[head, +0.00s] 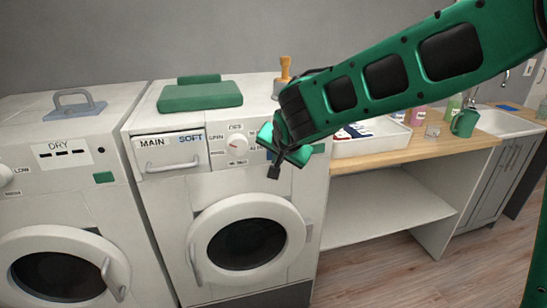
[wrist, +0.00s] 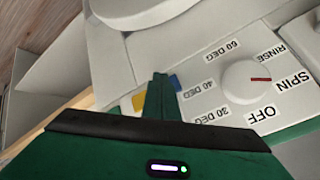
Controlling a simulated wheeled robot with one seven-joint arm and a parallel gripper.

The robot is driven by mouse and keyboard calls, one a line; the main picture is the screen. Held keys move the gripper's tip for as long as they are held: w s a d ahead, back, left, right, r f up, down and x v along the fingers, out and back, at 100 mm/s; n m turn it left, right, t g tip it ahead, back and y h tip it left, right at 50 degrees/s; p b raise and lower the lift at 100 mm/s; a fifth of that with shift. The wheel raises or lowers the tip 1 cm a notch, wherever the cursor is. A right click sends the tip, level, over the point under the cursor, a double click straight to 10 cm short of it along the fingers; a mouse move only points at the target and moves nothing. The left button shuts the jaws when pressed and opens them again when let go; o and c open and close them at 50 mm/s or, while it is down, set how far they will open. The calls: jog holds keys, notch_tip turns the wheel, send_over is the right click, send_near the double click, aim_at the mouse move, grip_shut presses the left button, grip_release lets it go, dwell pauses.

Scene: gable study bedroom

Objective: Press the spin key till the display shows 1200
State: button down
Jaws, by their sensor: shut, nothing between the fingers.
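The washing machine (head: 160,180) has a white round dial (head: 237,147) on its panel; the dial also shows in the wrist view (wrist: 240,88), its red mark towards the word SPIN. My gripper (head: 274,171) is shut and empty, in front of the panel to the right of the dial. In the wrist view its shut fingers (wrist: 160,84) lie over the panel between a yellow patch (wrist: 138,102) and a blue patch (wrist: 174,82). I cannot tell which is the spin key, or whether the fingers touch it. No display figures can be read; my gripper and arm cover that part.
A dryer (head: 55,190) marked DRY stands to the left. A green folded thing (head: 200,96) and a wooden-handled stamp-like thing (head: 285,72) are on top of the washer. A wooden counter (head: 460,143) with a white tray (head: 365,147) and a green mug (head: 464,123) is to the right.

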jog(key=s, duration=0.2)
jog(key=s+d, duration=0.1)
jog(key=s, duration=0.1)
jog(key=shift+s+d, duration=0.2)
jog(key=shift+s, duration=0.2)
dwell(0.5)
jog(key=s+d+f+g+h, duration=0.1)
jog(key=s+d, duration=0.2)
jog(key=d, duration=0.7)
jog(key=s+d+m+g+h, duration=0.15)
jog(key=s+d, duration=0.25)
jog(key=d, duration=0.6)
jog(key=s+d+f+n+g+h, duration=0.1)
jog(key=s+d+g, duration=0.15)
jog(key=d, duration=0.75)
jog(key=s+d+f+g+y, duration=0.1)
jog(key=s+d, duration=0.3)
jog(key=s, duration=0.8)
jog(key=s+d+f+g+y, duration=0.1)
jog(key=s+d, duration=0.4)
jog(key=s, duration=0.7)
jog(key=shift+s+f+g, duration=0.2)
jog(key=shift+s+g, duration=0.15)
jog(key=shift+g, duration=0.45)
